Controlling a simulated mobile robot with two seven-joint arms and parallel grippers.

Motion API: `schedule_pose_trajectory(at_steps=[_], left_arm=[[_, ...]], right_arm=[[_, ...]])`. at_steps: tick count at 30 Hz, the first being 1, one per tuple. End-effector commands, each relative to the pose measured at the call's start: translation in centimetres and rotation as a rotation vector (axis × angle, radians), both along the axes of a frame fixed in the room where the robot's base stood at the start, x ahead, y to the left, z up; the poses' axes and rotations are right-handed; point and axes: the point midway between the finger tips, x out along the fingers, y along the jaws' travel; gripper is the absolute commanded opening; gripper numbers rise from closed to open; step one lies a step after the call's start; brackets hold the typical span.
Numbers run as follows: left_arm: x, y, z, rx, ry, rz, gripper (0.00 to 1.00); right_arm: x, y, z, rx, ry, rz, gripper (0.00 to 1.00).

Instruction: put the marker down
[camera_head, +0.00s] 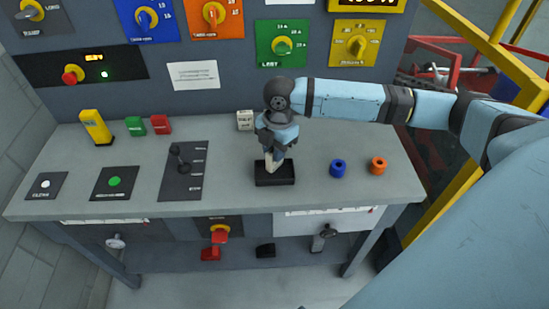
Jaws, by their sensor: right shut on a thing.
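My right gripper (275,150) is over the middle of the grey bench top (225,185), pointing down. It is shut on a pale, narrow upright piece, which I take to be the marker (271,165). Its lower end meets a black block (275,178) on the bench. I cannot tell whether the pale piece stands in the block or is joined to it. The gripper hides its upper part. My left gripper is not in view.
A lever plate (183,180) is to the left, a white block (245,120) behind. Yellow, green and red blocks stand farther left. Panels with knobs rise behind the bench.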

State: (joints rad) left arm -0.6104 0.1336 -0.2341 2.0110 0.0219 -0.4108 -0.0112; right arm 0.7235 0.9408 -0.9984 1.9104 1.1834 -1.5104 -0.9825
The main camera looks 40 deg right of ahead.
Motion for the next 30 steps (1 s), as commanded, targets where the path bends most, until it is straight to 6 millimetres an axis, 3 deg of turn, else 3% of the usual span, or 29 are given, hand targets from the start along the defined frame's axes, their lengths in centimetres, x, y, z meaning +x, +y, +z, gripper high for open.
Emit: schedule_pose_trajectory(at_steps=[3, 6, 17, 18, 20, 30], left_arm=[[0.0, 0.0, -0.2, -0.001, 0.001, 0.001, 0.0], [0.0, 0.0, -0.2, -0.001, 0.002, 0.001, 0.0], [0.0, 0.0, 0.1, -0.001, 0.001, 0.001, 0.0], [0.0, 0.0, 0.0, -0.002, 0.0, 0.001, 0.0], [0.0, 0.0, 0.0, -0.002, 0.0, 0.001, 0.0], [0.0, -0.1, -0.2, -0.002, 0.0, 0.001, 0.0]], right_arm=[[0.0, 0.0, -2.4, 0.0, 0.003, -0.002, 0.0], [0.0, 0.1, -3.3, 0.001, 0.001, 0.0, 0.0], [0.0, 0.0, -3.6, 0.001, 0.001, -0.001, 0.0], [0.0, 0.0, -3.6, 0.001, 0.0, -0.001, 0.32], [0.0, 0.0, -3.6, 0.001, 0.0, 0.0, 0.46], [0.0, 0.0, -3.3, 0.001, -0.001, 0.0, 0.48]])
